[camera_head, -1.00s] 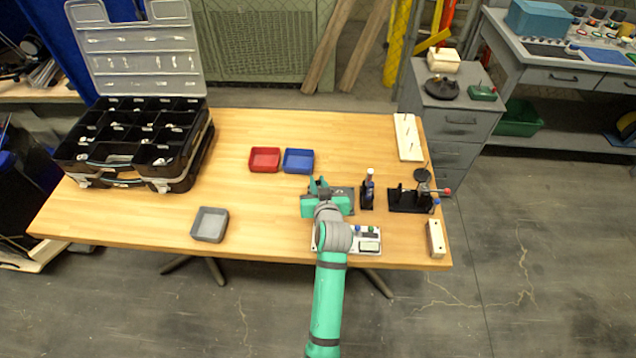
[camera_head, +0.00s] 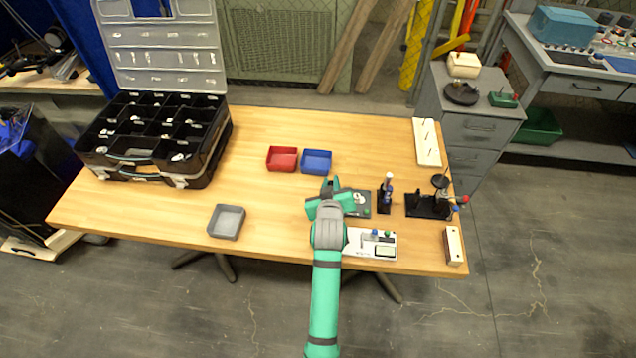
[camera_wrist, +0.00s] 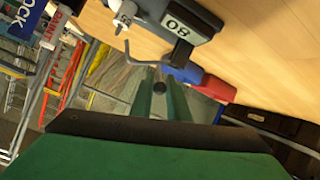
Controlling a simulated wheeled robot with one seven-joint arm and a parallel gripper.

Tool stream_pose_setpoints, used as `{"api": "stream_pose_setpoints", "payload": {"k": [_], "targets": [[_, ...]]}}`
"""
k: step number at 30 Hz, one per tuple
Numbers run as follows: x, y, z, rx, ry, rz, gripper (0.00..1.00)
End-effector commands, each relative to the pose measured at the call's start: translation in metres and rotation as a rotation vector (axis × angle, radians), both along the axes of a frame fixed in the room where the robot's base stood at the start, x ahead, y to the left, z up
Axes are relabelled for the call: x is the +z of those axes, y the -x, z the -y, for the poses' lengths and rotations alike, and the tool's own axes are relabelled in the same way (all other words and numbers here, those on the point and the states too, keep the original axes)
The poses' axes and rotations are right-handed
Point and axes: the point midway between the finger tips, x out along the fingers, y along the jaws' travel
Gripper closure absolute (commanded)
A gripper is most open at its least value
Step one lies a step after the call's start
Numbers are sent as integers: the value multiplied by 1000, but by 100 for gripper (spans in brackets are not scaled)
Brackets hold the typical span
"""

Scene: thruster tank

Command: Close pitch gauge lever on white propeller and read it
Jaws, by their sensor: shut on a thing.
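My gripper (camera_head: 327,187) is over the front middle of the table, at the left side of a grey block-like fixture (camera_head: 355,203). I cannot make out the white propeller or the lever for certain, and no reading is legible as a pitch value.
Red (camera_head: 282,158) and blue (camera_head: 317,161) trays lie behind my gripper. A grey tray (camera_head: 226,222) is front left. A white panel (camera_head: 385,246) with knobs is at the front edge. Black stands (camera_head: 430,206) are to the right. An open organizer case (camera_head: 158,135) fills the left. Middle-left wood is clear.

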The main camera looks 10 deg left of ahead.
Motion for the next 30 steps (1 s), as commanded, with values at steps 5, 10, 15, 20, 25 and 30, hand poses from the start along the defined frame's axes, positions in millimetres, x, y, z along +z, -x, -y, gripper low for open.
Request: {"api": "stream_pose_setpoints", "payload": {"k": [5, 10, 15, 20, 25, 30], "targets": [[2, -1, 5, -8, 15, 4, 100], [2, -1, 5, -8, 14, 5, 100], [2, -1, 6, -9, 14, 5, 66], [1, -1, 6, -10, 13, 4, 66], [2, 2, 6, -9, 13, 3, 66], [10, 20, 7, -9, 14, 2, 66]]}}
